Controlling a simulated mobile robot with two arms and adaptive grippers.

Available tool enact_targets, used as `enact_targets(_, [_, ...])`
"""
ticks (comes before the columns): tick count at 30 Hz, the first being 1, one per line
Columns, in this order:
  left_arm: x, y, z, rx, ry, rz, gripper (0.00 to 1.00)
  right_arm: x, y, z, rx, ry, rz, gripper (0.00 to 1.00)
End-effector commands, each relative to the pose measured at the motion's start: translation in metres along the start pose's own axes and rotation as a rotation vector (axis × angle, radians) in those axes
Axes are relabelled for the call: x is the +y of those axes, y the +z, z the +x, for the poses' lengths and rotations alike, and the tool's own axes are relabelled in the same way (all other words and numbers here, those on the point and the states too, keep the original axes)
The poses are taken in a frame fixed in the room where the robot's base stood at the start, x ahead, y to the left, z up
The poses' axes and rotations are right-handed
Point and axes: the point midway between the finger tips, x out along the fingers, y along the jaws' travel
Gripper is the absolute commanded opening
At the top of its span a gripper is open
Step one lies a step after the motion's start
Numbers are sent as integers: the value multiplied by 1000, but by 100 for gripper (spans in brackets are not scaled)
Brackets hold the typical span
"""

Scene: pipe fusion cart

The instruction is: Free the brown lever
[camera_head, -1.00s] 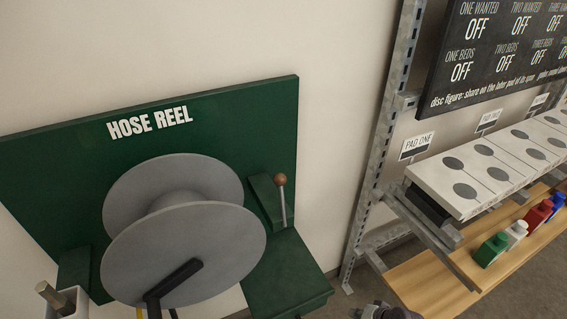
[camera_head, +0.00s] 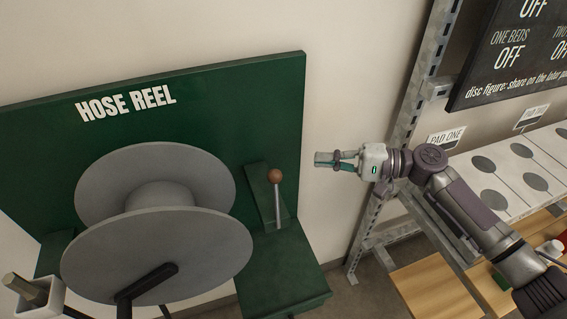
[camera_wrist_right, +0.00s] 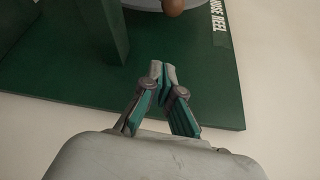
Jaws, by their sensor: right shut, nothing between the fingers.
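The brown lever (camera_head: 275,176) has a round brown knob on a thin grey rod. It stands upright on the green stand at the right side of the hose reel (camera_head: 165,225). Part of the brown knob also shows at the top edge of the right wrist view (camera_wrist_right: 173,6). My right gripper (camera_head: 318,159) points left in the head view, to the right of the lever and a little higher in the picture, apart from it. It is shut and empty; its fingertips meet in the wrist view (camera_wrist_right: 163,68). My left gripper is not in view.
The green board (camera_head: 200,110) stands behind the reel. A green ledge (camera_head: 275,275) lies below the lever. At the right stand a metal rack post (camera_head: 415,105), a white panel with grey discs (camera_head: 515,175) and a wooden shelf (camera_head: 435,290). Bare wall separates board and rack.

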Motion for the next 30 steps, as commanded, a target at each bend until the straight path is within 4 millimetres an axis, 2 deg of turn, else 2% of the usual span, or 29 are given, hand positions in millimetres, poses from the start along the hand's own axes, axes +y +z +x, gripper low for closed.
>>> enact_targets(7, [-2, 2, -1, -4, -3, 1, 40, 0, 0, 2, 2, 0, 0, 0])
enact_targets(11, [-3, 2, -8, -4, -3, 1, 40, -2, 0, 14, -1, -1, 0, 0])
enact_targets(24, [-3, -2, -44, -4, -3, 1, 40, -4, 0, 103, 2, 1, 0, 0])
enact_targets(30, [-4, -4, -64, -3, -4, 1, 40, -3, 27, 90, 4, 2, 0, 0])
